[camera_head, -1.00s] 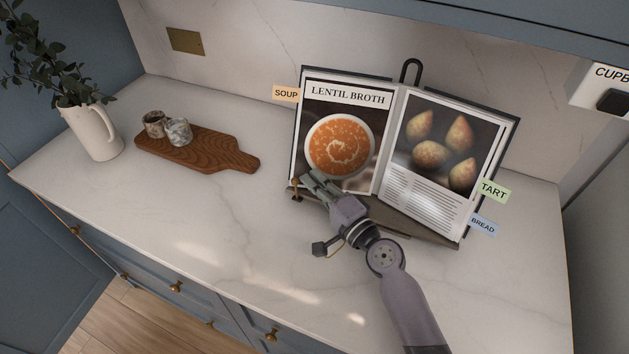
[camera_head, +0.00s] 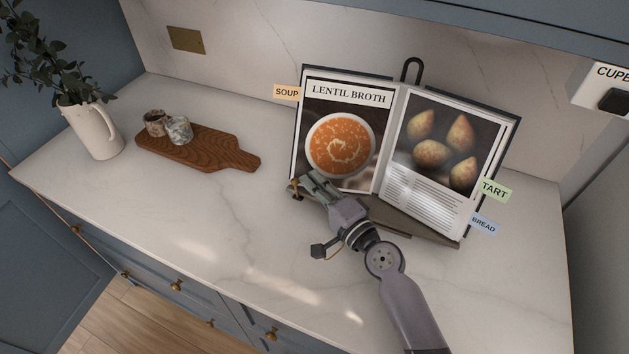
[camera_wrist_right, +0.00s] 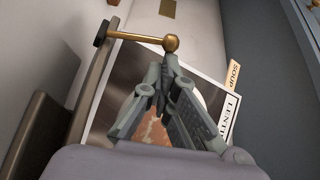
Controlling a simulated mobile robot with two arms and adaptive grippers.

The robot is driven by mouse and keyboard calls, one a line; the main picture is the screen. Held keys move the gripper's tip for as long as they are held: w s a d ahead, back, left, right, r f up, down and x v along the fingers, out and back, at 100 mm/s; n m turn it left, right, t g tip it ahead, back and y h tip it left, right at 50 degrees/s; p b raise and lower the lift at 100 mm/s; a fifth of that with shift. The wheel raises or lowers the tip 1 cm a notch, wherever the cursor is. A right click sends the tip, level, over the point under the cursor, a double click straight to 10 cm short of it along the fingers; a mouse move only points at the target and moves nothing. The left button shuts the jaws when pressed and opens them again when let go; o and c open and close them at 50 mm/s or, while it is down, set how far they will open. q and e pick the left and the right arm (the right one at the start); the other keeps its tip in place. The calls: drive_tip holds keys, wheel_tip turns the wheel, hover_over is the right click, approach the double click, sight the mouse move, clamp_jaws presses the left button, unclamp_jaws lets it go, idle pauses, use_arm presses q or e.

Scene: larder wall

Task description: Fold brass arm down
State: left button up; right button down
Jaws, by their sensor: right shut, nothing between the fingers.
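The brass arm (camera_wrist_right: 140,38) is a thin rod with a ball at its free end and a dark pivot at the other, in the right wrist view. In the head view a small part of the brass arm (camera_head: 297,194) shows at the stand's left front corner. My right gripper (camera_head: 301,182) is shut and empty, beside the brass arm. In the wrist view its fingertips (camera_wrist_right: 164,64) are close to the ball; I cannot tell whether they touch. My left gripper is out of view.
The cookbook leans on a dark stand (camera_head: 420,232) with a ledge. A wooden board (camera_head: 215,154) with two stone cups, and a white jug (camera_head: 92,134) with leaves, stand at the left. The counter (camera_head: 200,220) in front is clear.

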sight(297, 183)
drive_tip(key=shift+s+a, duration=0.1)
drive_tip(key=shift+s, duration=0.1)
drive_tip(key=shift+s+a+f, duration=0.15)
drive_tip(key=shift+s+a, duration=0.1)
drive_tip(key=shift+s, duration=0.35)
drive_tip(key=shift+s+a+f, duration=0.15)
drive_tip(key=shift+s+a, duration=0.1)
drive_tip(key=shift+s, duration=0.35)
drive_tip(key=shift+s+a+f+b, duration=0.2)
drive_tip(key=shift+s+f+b, duration=0.2)
drive_tip(key=shift+s, duration=0.15)
drive_tip(key=shift+s+a+f+b, duration=0.25)
drive_tip(key=shift+s+f+b, duration=0.1)
drive_tip(key=shift+s+f, duration=0.25)
drive_tip(key=shift+f, duration=0.1)
drive_tip(key=shift+s, duration=0.1)
drive_tip(key=v, duration=1.2)
